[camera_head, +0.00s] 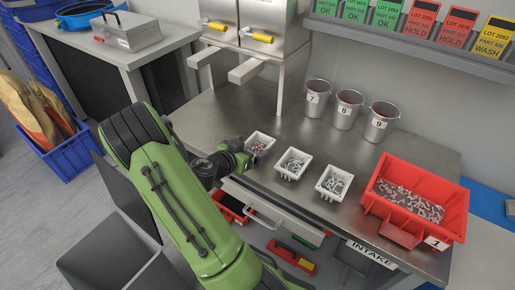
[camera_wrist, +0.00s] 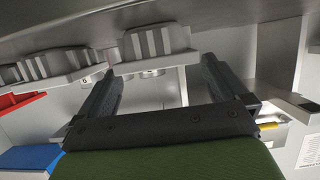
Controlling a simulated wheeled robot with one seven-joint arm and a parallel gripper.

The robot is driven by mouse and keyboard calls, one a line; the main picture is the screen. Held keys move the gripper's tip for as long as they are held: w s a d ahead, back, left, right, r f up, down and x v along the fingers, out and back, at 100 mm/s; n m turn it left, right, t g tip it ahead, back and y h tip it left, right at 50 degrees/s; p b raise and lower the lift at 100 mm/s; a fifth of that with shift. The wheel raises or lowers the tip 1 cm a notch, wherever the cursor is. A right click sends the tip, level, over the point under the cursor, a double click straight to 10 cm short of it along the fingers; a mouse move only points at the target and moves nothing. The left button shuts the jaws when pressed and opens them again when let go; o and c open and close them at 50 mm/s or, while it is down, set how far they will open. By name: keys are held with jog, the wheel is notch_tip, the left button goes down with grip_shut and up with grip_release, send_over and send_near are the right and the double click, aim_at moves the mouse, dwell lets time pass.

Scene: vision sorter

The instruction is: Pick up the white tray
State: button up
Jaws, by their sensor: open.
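My gripper (camera_head: 243,156) is close beside the left tray, partly hidden by my green arm. In the wrist view, which looks upside down, my gripper (camera_wrist: 162,68) has its two dark fingers wide apart with nothing held between them. A ribbed pale tray (camera_wrist: 150,42) shows just past the fingertips; no contact is visible.
A red bin (camera_head: 425,225) labelled 1 stands at the right of the worktop. Metal cups (camera_head: 345,112) numbered 7, 8 and 9 stand behind the trays. A steel dispenser (camera_head: 262,18) rises at the back.

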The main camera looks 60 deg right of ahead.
aim_at(264, 137)
jog(key=x, duration=0.4)
jog(key=shift+d+f, duration=0.25)
jog(key=shift+d, duration=0.05)
jog(key=shift+a, duration=0.1)
jog(key=shift+c, duration=0.5)
jog(key=shift+r, duration=0.1)
jog(key=c, duration=0.8)
jog(key=shift+r, duration=0.55)
notch_tip(264, 137, up, 2)
jog(key=shift+r+p, duration=0.15)
jog(key=shift+p, duration=0.4)
jog(key=w+a+b, duration=0.1)
jog(key=w+a, duration=0.1)
jog(key=a, duration=1.5)
jog(key=shift+w+a, duration=0.35)
jog(key=shift+a, duration=0.05)
